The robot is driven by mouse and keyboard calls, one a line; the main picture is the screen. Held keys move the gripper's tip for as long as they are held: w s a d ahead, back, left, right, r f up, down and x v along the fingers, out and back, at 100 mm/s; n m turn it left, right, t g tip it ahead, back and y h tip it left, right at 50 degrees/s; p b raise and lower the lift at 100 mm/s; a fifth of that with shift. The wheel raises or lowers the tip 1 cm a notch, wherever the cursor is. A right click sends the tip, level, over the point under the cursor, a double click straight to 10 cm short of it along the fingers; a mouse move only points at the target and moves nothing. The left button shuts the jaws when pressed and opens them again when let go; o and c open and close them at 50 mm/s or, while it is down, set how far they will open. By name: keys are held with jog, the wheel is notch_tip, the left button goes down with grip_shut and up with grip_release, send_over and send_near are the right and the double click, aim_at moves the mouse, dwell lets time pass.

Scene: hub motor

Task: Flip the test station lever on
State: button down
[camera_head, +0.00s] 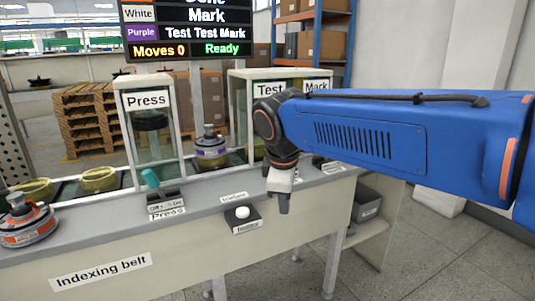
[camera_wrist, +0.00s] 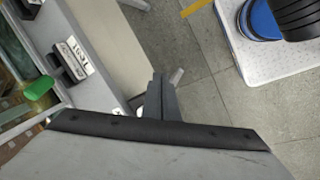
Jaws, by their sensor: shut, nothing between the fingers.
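My gripper (camera_head: 284,203) is shut and empty, pointing down near the front edge of the belt counter, in front of the test station. Its closed fingers (camera_wrist: 158,90) show in the wrist view, apart from any lever. In the wrist view, the test lever's green handle (camera_wrist: 38,88) stands at the left, beside a dark base and a plate labelled Test (camera_wrist: 75,59). In the head view my arm and gripper hide the test lever, and the glass test station (camera_head: 240,100) is partly covered. I cannot tell which way the lever is set.
The press station (camera_head: 150,130) with its teal lever (camera_head: 150,178) stands to the left. A motor hub (camera_head: 28,222) is at far left, another (camera_head: 210,150) between stations. The display reads Moves 0, Ready.

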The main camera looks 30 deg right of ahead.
jog(key=w+a+r+n+h, duration=0.1)
jog(key=w+r+n+h, duration=0.1)
jog(key=w+r+n, duration=0.3)
jog(key=w+a+r+n+g+h, duration=0.1)
jog(key=w+r+n, duration=0.5)
jog(key=w, duration=0.8)
jog(key=shift+w+a+n+h, duration=0.15)
jog(key=shift+n+h, duration=0.45)
jog(key=shift+n, duration=0.6)
jog(key=shift+g, duration=0.3)
jog(key=x, duration=1)
jog(key=shift+w+d+r, duration=0.25)
jog(key=shift+w+d, duration=0.05)
jog(key=shift+d, duration=0.25)
jog(key=shift+w+d+r, duration=0.25)
jog(key=shift+w+d, duration=0.1)
jog(key=shift+d, duration=0.25)
jog(key=shift+w+d+r, duration=0.2)
jog(key=shift+w+d, duration=0.1)
jog(key=shift+d, duration=0.25)
jog(key=shift+d, duration=0.1)
